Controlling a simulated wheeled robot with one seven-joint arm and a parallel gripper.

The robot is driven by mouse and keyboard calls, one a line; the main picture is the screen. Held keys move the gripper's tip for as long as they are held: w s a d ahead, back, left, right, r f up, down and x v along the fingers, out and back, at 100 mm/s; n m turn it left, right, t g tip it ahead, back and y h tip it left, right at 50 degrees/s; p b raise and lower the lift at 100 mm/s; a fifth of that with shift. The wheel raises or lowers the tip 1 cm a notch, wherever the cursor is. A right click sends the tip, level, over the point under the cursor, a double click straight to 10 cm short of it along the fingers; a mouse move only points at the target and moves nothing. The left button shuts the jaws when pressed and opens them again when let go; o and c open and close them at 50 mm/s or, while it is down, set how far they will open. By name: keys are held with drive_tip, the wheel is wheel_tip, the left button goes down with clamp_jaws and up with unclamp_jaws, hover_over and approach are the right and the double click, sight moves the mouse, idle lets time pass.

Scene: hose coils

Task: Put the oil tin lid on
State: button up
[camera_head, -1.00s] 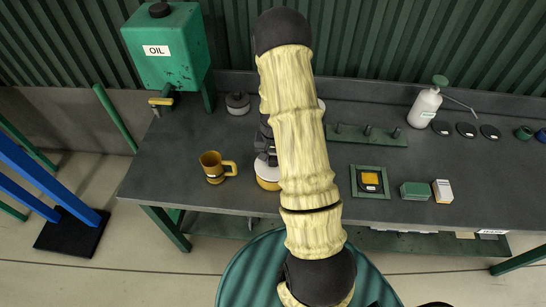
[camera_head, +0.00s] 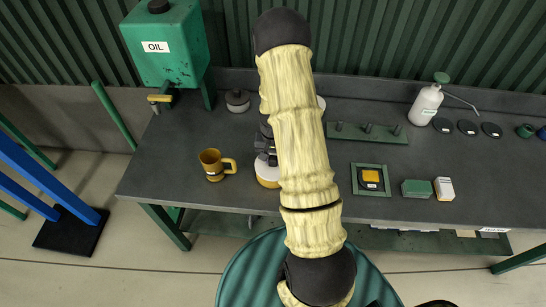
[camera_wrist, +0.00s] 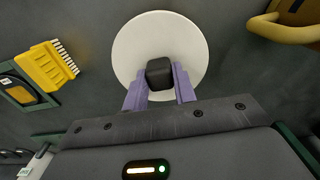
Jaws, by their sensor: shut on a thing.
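The white round lid (camera_wrist: 135,42) with a dark knob (camera_wrist: 160,72) fills the middle of the wrist view. My gripper (camera_wrist: 160,88) is shut on the knob, one purple finger on each side. In the head view, the white lid (camera_head: 262,167) shows beside my arm, directly over a yellow tin body (camera_head: 267,183). My arm covers their right side. The lid looks level and at the tin's rim, but I cannot tell whether it is fully seated. The wrist view shows no tin below the lid.
A yellow mug (camera_head: 212,167) stands just left of the tin. A lidded grey pot (camera_head: 237,101) stands behind, near the green oil tank (camera_head: 165,45). The bench front edge is close.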

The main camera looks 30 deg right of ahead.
drive_tip(key=o, duration=1)
wheel_tip(320, 180, up, 18)
drive_tip(key=shift+f+b, duration=0.25)
drive_tip(key=shift+b, duration=0.75)
